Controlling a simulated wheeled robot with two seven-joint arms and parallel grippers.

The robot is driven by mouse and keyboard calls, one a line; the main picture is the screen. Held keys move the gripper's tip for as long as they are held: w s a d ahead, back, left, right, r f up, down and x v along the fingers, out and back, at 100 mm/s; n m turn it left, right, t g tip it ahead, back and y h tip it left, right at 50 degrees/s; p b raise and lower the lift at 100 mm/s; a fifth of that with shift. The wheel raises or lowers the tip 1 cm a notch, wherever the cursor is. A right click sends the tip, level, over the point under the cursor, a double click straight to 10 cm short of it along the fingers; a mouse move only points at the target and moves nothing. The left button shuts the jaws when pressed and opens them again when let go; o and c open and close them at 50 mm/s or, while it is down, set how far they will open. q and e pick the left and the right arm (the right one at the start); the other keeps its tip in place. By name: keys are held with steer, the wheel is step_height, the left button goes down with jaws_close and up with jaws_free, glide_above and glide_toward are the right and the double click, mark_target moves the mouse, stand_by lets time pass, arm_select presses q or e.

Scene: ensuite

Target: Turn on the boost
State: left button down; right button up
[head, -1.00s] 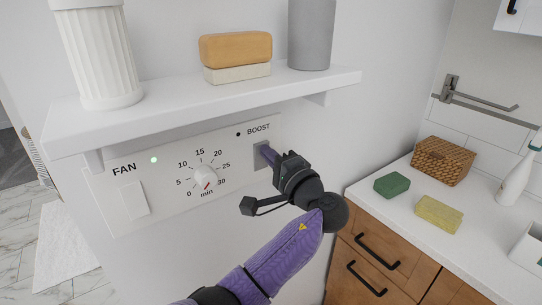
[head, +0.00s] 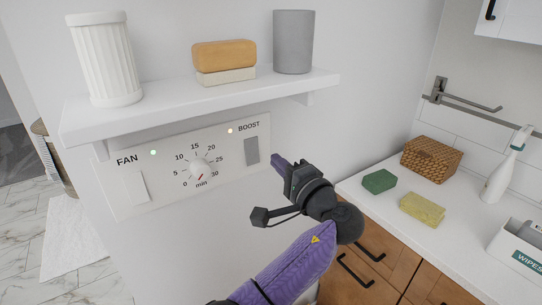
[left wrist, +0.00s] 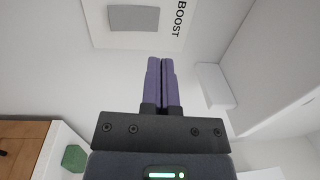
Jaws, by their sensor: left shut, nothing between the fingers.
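The boost switch (head: 251,151) is a grey rocker at the right end of the white wall panel (head: 225,175), under the word BOOST. The switch also shows in the left wrist view (left wrist: 133,18), near the top. My left gripper (head: 276,161) is just right of the panel, apart from the switch. Its purple fingers (left wrist: 160,80) are shut together and empty. My right gripper is not in view.
The panel also has a white FAN switch (head: 139,187) with a lit green lamp (head: 153,152) and a timer dial (head: 199,169). A shelf (head: 200,103) above holds a fluted white cup, soap bars and a grey tumbler. A counter stands at right.

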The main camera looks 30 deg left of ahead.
arm_select(q)
steer(key=v, duration=0.3)
steer(key=r+v, duration=0.1)
steer(key=v, duration=0.1)
steer(key=shift+s+d, duration=0.1)
steer(key=shift+d, duration=0.2)
